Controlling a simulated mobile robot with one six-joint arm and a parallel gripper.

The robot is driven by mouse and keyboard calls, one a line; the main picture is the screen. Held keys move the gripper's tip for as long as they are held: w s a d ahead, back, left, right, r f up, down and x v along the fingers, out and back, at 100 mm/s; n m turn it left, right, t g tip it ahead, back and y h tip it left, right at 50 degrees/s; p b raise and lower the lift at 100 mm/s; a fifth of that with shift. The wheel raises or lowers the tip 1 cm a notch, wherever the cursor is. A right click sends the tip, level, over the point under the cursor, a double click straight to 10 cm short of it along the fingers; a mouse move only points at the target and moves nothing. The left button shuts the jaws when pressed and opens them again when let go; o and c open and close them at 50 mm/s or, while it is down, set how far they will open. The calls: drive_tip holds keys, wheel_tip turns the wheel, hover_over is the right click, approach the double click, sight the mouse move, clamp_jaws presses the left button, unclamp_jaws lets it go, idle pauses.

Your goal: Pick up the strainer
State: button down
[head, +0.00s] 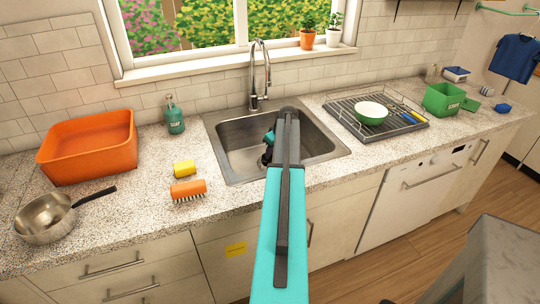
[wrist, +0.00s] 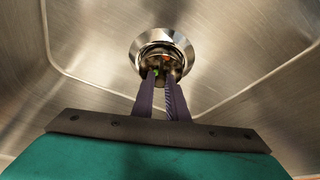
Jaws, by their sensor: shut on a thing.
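The strainer (wrist: 158,51) is a small shiny metal basket at the drain of the sink, in the upper middle of the wrist view. Green and reddish bits show inside it. My gripper (wrist: 162,78) reaches down to it, its two dark fingers close together and shut on the strainer's near part. The fingertips partly cover it. I cannot tell whether the strainer is clear of the drain. In the head view my gripper (head: 268,150) is down inside the steel sink (head: 237,158), and the strainer is hidden.
The sink walls surround my gripper, with the tall faucet (head: 260,75) behind. Left are a soap bottle (head: 175,118), yellow sponge (head: 184,169), orange brush (head: 188,189), orange basin (head: 88,150) and pan (head: 45,217). Right is a rack (head: 410,124) with a green bowl (head: 371,113).

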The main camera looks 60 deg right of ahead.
wheel_tip(320, 180, up, 10)
drive_tip(key=b, duration=0.2)
drive_tip(key=shift+f, duration=0.2)
idle(1.0)
